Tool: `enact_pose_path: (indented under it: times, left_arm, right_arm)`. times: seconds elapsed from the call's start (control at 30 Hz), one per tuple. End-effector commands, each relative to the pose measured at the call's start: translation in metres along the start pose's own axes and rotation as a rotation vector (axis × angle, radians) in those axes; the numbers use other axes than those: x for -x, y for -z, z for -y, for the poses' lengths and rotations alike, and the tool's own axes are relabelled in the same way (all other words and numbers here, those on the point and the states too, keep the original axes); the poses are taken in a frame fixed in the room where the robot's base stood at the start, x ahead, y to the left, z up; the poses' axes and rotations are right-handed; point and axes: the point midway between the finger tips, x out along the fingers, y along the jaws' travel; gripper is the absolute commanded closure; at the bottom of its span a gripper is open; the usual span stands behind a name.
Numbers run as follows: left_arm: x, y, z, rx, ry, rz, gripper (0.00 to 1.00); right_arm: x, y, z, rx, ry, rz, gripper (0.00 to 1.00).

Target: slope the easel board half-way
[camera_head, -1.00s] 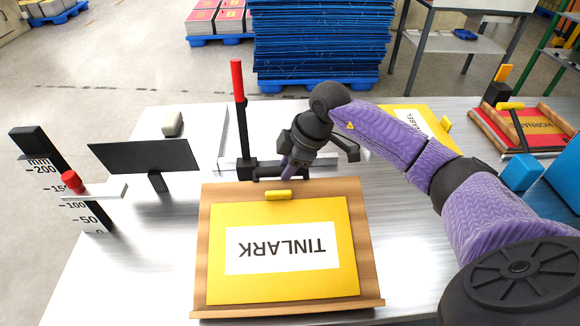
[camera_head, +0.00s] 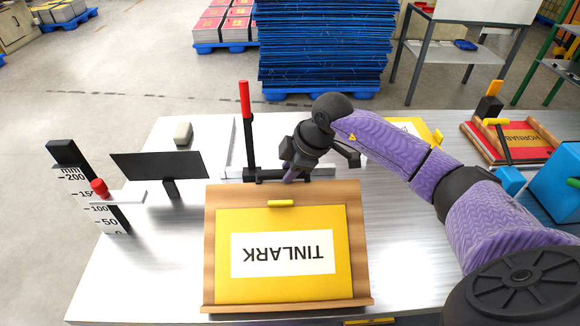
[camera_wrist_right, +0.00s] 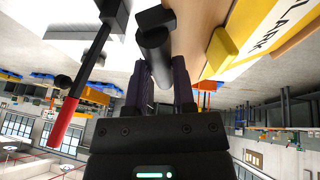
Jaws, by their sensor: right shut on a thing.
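The easel board (camera_head: 211,240) is a wooden panel with a ledge along its near edge. It carries a yellow sheet (camera_head: 285,292) with a white TINLARK label, upside down to me, under a yellow clip (camera_head: 281,203). My right gripper (camera_head: 292,173) is at the board's far edge. The right wrist view shows its fingers (camera_wrist_right: 168,85) shut on a dark round grip (camera_wrist_right: 155,45) beside the board's wood (camera_wrist_right: 196,22). The board's slope is hard to judge from the head view. My left gripper is not in view.
A black post with a red upper part (camera_head: 245,100) stands behind the board. To the left are a black plate on a stand (camera_head: 160,165) and a mm gauge with a red knob (camera_head: 99,188). A blue box (camera_head: 555,182) and a red panel (camera_head: 535,150) lie to the right.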

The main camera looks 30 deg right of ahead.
Motion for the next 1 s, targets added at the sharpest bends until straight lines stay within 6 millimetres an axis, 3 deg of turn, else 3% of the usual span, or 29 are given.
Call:
enact_pose_path:
  times: [0.23, 0.27, 0.4, 0.73, 1.0]
  left_arm:
    - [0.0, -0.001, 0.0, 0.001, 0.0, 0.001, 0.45]
    - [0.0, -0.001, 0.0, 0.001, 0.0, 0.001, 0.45]
    - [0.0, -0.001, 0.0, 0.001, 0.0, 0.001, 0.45]
    - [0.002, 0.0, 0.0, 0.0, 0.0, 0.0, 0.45]
    - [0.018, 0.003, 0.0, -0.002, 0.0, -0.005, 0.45]
  right_arm:
    - [-0.003, 0.0, 0.004, 0.0, 0.015, 0.002, 1.0]
    - [-0.003, 0.0, 0.004, 0.0, 0.015, 0.002, 0.62]
    - [-0.002, 0.0, 0.003, 0.0, 0.012, 0.002, 0.33]
    - [0.006, 0.0, 0.001, 0.0, 0.006, 0.002, 0.33]
    - [0.073, 0.0, 0.001, 0.001, 0.005, 0.004, 0.33]
